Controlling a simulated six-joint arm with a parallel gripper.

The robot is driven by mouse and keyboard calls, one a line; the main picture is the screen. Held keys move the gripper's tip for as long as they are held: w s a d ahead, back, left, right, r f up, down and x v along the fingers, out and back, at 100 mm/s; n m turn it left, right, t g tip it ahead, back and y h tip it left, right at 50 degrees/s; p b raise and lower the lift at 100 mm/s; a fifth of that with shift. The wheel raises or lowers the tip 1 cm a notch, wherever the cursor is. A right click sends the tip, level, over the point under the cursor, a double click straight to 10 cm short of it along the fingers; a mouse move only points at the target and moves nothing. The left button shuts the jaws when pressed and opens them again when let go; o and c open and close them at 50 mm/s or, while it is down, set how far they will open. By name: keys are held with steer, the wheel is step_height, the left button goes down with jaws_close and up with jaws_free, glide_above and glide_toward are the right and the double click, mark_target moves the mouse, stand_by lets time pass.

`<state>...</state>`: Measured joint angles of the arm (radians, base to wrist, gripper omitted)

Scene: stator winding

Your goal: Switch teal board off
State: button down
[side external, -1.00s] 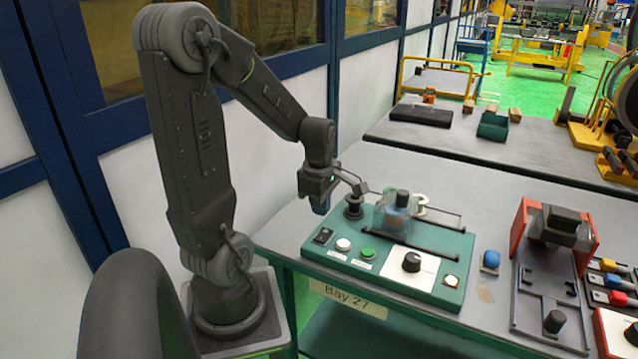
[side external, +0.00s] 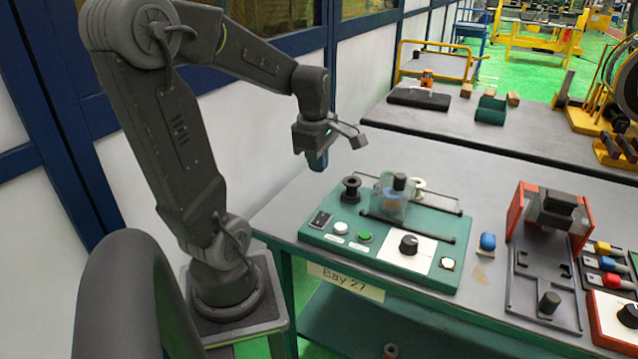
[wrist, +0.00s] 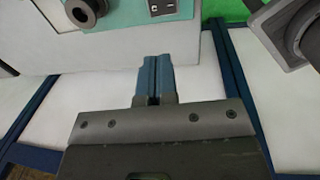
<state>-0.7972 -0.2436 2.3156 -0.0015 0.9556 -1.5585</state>
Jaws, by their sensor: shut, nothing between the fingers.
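The teal board (side external: 385,262) lies on the grey bench, and its corner (wrist: 122,14) shows at the top of the wrist view. A black rocker switch (side external: 320,219) sits at its left end, beside a white button (side external: 340,228) and a green button (side external: 365,236). The switch (wrist: 162,8) is partly cut off in the wrist view, and I cannot tell which side is pressed. A black knob (side external: 409,244) stands on a white plate. My gripper (side external: 318,163) is shut and empty above the switch end, apart from the board. Its blue fingertips (wrist: 154,60) meet in the wrist view.
A black spool (side external: 351,188) and a clear block with a black cap (side external: 391,199) stand at the board's back. A blue-capped piece (side external: 488,243) and a red-sided fixture (side external: 578,212) are to the right. The left wall is close to my arm.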

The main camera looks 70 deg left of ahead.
mark_target(323, 214)
steer(key=shift+w+a, duration=0.15)
steer(key=f, duration=0.4)
steer(key=w+a+f, duration=0.1)
steer(key=f, duration=0.9)
steer(key=shift+w+a, duration=0.2)
